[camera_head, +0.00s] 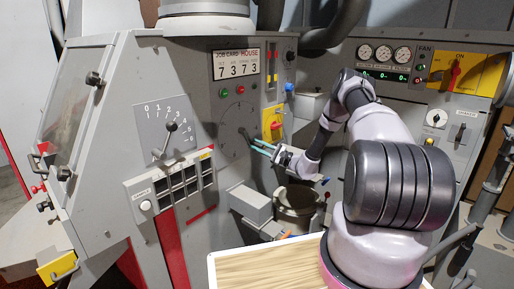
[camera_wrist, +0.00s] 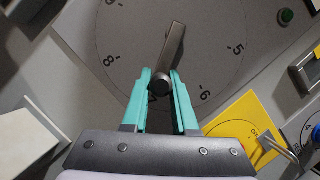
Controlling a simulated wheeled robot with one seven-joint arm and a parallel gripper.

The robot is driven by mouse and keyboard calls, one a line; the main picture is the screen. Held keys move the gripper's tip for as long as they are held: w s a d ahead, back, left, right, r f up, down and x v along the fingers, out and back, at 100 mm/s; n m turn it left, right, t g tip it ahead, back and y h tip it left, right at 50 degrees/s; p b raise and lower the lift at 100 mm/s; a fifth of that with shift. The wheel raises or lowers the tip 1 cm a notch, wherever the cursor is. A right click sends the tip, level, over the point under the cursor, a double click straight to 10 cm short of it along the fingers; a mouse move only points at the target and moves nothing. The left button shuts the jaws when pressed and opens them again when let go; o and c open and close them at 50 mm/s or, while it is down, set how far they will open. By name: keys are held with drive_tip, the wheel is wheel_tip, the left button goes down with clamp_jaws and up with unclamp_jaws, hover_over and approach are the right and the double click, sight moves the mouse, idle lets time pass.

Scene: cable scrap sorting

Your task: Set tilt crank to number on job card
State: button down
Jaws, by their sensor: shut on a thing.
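The tilt crank (camera_wrist: 173,45) is a dark metal arm on a round grey dial (camera_wrist: 215,45). Its knob end points down toward my gripper, between the 6 and the 8 on the dial. My gripper (camera_wrist: 160,88) has teal fingers shut on the knob end of the crank. In the head view my gripper (camera_head: 254,146) reaches the dial (camera_head: 232,122) from the right.
A yellow switch plate (camera_wrist: 243,128) sits right of the crank, close to my fingers. A grey box (camera_head: 250,203) juts out below. A wooden-topped tray (camera_head: 270,268) is in front.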

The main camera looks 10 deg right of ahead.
drive_tip(key=shift+d, duration=0.1)
drive_tip(key=c, duration=0.7)
unclamp_jaws()
drive_tip(key=v, duration=1)
drive_tip(key=shift+s+d, duration=0.25)
drive_tip(key=shift+d, duration=0.05)
